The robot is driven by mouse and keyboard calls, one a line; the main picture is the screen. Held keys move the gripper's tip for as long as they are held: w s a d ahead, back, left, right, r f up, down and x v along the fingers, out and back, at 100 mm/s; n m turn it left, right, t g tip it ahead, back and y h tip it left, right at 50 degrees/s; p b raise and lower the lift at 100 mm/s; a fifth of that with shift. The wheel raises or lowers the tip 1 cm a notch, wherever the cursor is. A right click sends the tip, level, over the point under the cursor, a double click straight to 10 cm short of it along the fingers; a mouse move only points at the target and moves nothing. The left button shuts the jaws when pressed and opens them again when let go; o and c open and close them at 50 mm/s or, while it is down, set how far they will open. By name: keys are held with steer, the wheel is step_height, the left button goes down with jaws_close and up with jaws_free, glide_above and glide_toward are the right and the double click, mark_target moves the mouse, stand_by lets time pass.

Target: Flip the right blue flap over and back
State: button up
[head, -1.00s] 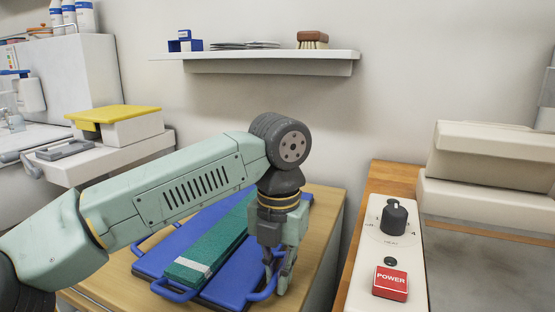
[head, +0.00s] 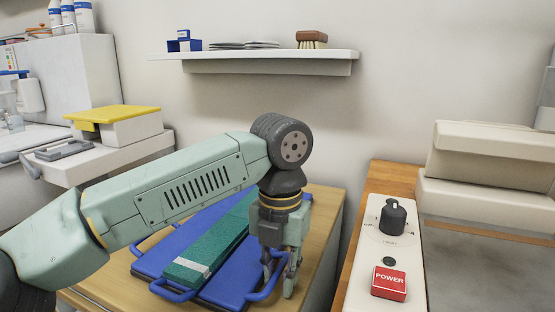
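A folding board with blue flaps lies on the wooden table. Its right blue flap (head: 236,283) lies flat, with a tubular blue handle (head: 262,293) along its front right edge. The left blue flap (head: 160,257) also lies flat, partly hidden by my arm. A long green piece (head: 212,251) with a pale band near its front end lies between them. My gripper (head: 279,280) points down at the right flap's outer edge, by the handle. Its fingers look apart, one on each side of the handle. The exact contact is too small to tell.
A control panel with a black knob (head: 393,217) and a red POWER button (head: 389,283) stands to the right, beside a pale press (head: 490,155). A wall shelf (head: 260,56) holds a brush. A yellow-topped box (head: 115,120) is at the left.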

step_height(320, 180, up, 7)
steer(key=p, duration=0.5)
steer(key=shift+r, duration=0.2)
steer(key=shift+f, duration=0.1)
